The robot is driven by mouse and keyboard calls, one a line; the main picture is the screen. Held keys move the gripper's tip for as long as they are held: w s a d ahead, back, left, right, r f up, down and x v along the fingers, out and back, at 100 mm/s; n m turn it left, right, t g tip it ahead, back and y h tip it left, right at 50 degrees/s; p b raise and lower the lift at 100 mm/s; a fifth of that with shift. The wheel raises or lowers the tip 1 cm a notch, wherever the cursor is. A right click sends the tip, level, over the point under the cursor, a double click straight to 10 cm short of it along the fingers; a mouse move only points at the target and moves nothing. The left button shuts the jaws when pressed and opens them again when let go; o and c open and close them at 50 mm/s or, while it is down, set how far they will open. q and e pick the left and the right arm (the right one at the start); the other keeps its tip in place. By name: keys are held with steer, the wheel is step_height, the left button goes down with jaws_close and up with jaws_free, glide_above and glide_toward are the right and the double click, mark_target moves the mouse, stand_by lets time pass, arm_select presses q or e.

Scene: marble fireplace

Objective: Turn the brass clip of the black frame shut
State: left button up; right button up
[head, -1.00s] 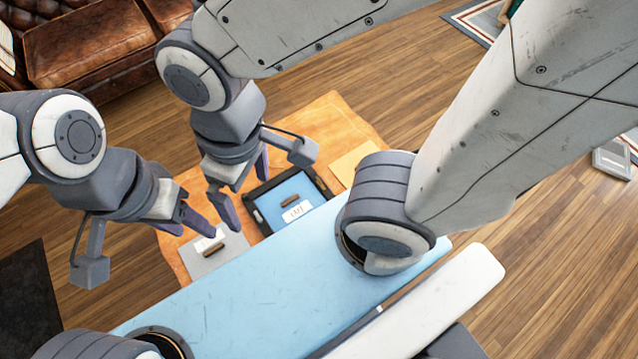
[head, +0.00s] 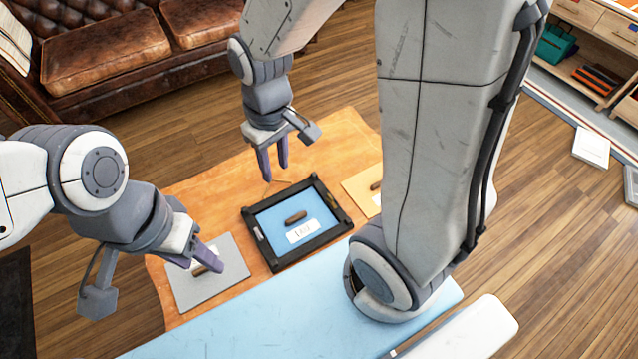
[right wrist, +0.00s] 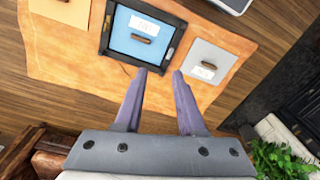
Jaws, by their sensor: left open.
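The black frame (head: 312,246) lies flat on the orange mat, with a blue panel, a brown handle and a white label inside it. It also shows in the right wrist view (right wrist: 105,30).
The orange mat (head: 205,190) lies under the frame. A yellow panel (head: 360,187) with a handle is right of the frame, partly hidden by my arm. A pale blue surface (head: 270,315) is in front. A brown leather sofa (head: 105,70) stands behind.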

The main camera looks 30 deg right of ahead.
steer(key=w+d+f+m+b, duration=0.2)
steer(key=w+d+f+b, duration=0.25)
steer(key=d+f, duration=0.55)
steer(key=m+b, duration=0.1)
steer(key=b, duration=0.5)
glide_toward(330, 196)
arm_select(q)
step_height(330, 196, down, 16)
steer(key=b, duration=0.3)
steer(key=shift+f, duration=0.15)
arm_select(e)
step_height(330, 196, down, 9)
steer(key=shift+w+a+r, duration=0.1)
steer(key=shift+a+r, duration=0.05)
steer(key=shift+r, duration=0.05)
jaws_close()
